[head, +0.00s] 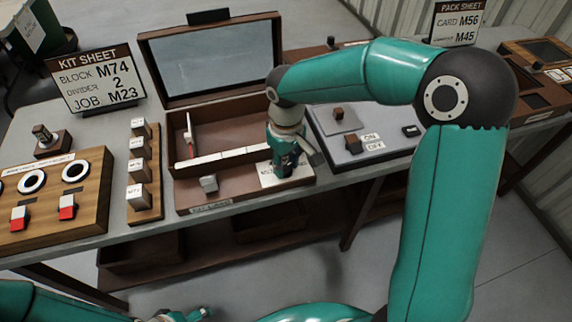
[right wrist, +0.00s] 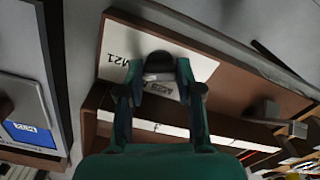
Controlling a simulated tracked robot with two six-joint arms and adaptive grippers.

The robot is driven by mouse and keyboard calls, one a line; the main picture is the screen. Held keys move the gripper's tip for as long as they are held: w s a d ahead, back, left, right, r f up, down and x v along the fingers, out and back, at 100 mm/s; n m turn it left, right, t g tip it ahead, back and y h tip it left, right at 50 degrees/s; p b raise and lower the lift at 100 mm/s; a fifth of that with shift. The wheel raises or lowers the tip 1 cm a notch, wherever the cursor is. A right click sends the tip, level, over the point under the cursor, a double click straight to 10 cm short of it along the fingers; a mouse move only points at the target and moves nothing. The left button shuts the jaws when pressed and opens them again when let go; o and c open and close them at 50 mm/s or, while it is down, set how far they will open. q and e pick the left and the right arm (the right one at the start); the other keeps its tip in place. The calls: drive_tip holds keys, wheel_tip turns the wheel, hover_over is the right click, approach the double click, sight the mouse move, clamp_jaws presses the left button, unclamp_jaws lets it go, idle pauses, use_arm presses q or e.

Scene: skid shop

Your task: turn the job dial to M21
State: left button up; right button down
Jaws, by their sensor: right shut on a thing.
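The job dial's white plate (head: 268,177) sits at the right front of the brown open-lidded kit box (head: 190,205). In the right wrist view the plate (right wrist: 202,68) carries the label M21 near its left edge and another, hard-to-read label between my fingers. My right gripper (head: 284,168) is lowered over the dial. In the right wrist view its fingers (right wrist: 160,78) are shut on the dark round dial knob (right wrist: 158,62). Which label the knob points at cannot be told. My left gripper (head: 186,315) is at the bottom edge, away from the bench; its jaws are unclear.
The kit sheet (head: 95,78) reads block M74, divider 2, job M23. A rack of labelled blocks (head: 143,170) stands left of the box. A grey panel with ON/OFF labels (head: 372,148) lies right of my right gripper. The pack sheet (head: 457,22) stands far right.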

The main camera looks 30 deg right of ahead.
sight(286, 165)
drive_tip(key=shift+w+r+m, duration=0.1)
drive_tip(key=shift+m, duration=0.2)
drive_tip(key=c, duration=0.8)
unclamp_jaws()
drive_tip(key=shift+o, duration=0.2)
wheel_tip(286, 165, up, 12)
